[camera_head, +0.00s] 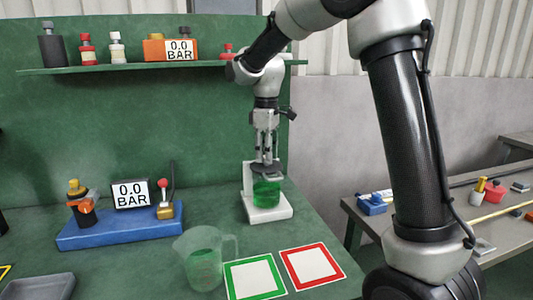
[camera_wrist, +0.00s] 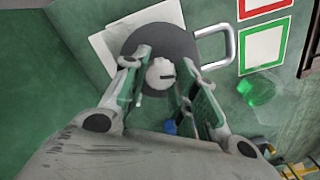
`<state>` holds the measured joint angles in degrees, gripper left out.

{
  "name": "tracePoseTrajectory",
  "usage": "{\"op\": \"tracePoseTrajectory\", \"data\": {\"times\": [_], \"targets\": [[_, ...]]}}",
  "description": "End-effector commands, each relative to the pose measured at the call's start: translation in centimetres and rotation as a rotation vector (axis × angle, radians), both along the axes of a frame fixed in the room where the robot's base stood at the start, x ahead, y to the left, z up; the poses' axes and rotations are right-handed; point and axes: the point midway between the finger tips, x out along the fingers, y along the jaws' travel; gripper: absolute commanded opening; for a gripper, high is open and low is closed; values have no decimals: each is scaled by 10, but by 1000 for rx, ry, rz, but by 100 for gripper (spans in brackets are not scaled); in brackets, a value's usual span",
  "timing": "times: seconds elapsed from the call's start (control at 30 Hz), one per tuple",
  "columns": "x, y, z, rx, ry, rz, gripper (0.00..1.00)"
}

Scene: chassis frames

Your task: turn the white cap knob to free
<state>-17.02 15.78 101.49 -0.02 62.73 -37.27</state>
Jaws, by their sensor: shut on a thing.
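The white cap knob (camera_wrist: 160,74) is round with a short dark mark on its right side. It sits on a dark grey round lid (camera_wrist: 165,42), which tops a green reservoir (camera_head: 266,194) on a white base (camera_head: 268,214). My gripper (camera_head: 265,157) points straight down from above onto the lid. In the wrist view my gripper (camera_wrist: 163,72) has one finger on each side of the knob and is shut on it; exact finger contact is hard to see. In the head view the fingers hide the knob.
A grey loop handle (camera_wrist: 225,42) sticks out beside the lid. A clear jug (camera_head: 203,262), a green-framed card (camera_head: 255,277) and a red-framed card (camera_head: 312,266) lie in front. A blue gauge unit (camera_head: 120,229) stands left. A shelf (camera_head: 130,68) with bottles runs behind.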

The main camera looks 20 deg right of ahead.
Motion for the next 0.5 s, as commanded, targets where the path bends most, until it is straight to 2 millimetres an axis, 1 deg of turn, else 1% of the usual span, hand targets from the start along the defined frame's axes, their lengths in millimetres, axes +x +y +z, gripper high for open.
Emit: {"op": "tracePoseTrajectory", "data": {"times": [0.2,0.5], "targets": [[0,0,1,0,-2,134,4],[0,0,1,0,-2,230,4]]}}
